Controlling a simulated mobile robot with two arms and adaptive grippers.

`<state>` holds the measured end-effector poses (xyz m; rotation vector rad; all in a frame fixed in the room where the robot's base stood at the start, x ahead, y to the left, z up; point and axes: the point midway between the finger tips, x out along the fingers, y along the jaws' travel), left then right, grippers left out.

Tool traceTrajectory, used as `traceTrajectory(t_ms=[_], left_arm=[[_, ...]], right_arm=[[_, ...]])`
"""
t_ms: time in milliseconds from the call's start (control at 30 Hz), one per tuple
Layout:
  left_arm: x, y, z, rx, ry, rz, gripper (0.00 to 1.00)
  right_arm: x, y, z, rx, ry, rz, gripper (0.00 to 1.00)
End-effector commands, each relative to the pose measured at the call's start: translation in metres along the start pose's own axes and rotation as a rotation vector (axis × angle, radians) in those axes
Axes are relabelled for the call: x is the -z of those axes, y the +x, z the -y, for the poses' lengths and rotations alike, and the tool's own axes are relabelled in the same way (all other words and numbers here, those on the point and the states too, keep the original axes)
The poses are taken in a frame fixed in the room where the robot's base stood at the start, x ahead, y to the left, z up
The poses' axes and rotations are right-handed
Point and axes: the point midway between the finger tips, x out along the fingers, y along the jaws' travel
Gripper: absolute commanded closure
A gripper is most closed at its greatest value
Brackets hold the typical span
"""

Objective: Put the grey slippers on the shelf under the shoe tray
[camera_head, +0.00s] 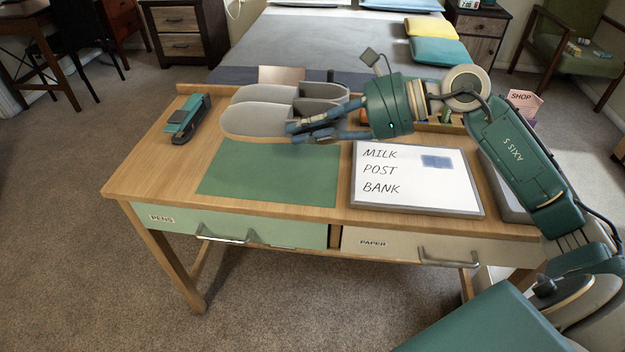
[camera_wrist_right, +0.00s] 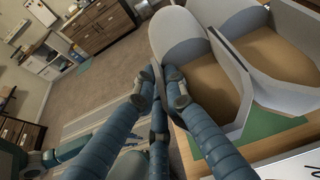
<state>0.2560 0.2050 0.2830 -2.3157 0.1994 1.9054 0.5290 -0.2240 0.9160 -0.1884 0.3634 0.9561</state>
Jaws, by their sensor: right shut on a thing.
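The pair of grey slippers (camera_head: 255,119) with tan insoles is at the back left of the desk, behind the green blotter, side by side with toes to the left. My right gripper (camera_head: 298,134) reaches in from the right to the nearer slipper's front side. In the right wrist view, my right gripper (camera_wrist_right: 163,90) is shut on the side of the nearer slipper (camera_wrist_right: 190,45); the second slipper (camera_wrist_right: 275,55) lies right beside it. I cannot tell whether the slippers touch the desk. My left gripper is not in view. I cannot make out a shoe tray or its shelf.
The desk (camera_head: 150,172) carries a green blotter (camera_head: 270,176), a teal stapler (camera_head: 187,120) at the left and a whiteboard with writing (camera_head: 415,185) at the right. A bed (camera_head: 320,45) stands behind. The blotter is mostly clear.

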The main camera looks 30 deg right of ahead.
Motion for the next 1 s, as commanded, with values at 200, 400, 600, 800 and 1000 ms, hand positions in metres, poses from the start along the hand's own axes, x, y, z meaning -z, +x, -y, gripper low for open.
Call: traceTrajectory(t_ms=[200, 400, 600, 800, 1000], left_arm=[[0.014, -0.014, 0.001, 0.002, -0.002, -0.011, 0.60], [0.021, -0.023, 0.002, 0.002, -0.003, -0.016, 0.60], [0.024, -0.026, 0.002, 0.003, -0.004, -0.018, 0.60], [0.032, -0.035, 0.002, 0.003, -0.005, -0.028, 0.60], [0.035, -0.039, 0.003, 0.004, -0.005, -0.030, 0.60]], right_arm=[[0.055, 0.023, -0.001, -0.001, 0.004, 0.004, 1.00], [0.082, 0.034, 0.001, 0.002, -0.002, 0.005, 1.00], [0.095, 0.040, 0.001, 0.001, -0.001, 0.004, 1.00], [0.122, 0.051, 0.001, 0.002, 0.000, 0.005, 1.00], [0.125, 0.052, 0.001, 0.002, -0.004, 0.004, 1.00]])
